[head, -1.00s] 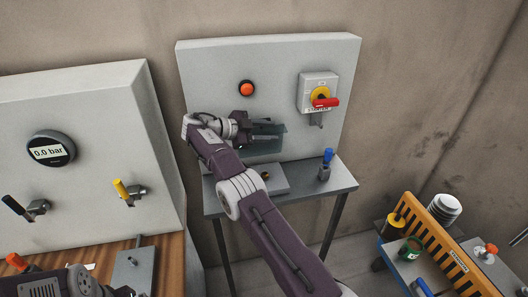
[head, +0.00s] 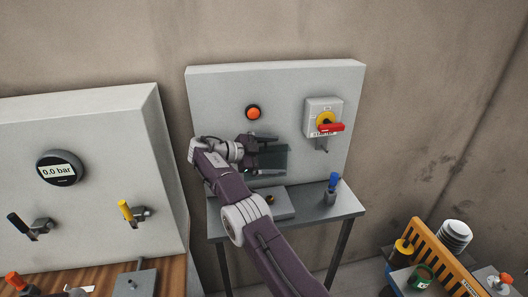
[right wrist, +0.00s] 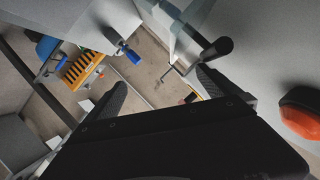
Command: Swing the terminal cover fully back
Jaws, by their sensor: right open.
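The terminal cover (head: 272,162) is a see-through teal flap low on the middle of the right-hand grey panel. It also shows as a pale clear sheet at the top of the right wrist view (right wrist: 190,28), with a dark knob-like handle (right wrist: 216,48) near it. My right gripper (head: 270,144) is open at the cover, and its arm partly hides the panel. In the right wrist view the fingers (right wrist: 160,90) stand apart with nothing between them; the handle is just beyond the right-hand fingertip. I cannot tell whether they touch. My left gripper is not visible.
An orange button (head: 253,112) and a red-yellow rotary switch (head: 326,122) are on the panel. A blue-handled valve (head: 333,186) stands on the grey shelf (head: 345,204). An orange slotted rack (head: 440,252) is at lower right. A pressure gauge panel (head: 100,130) stands left.

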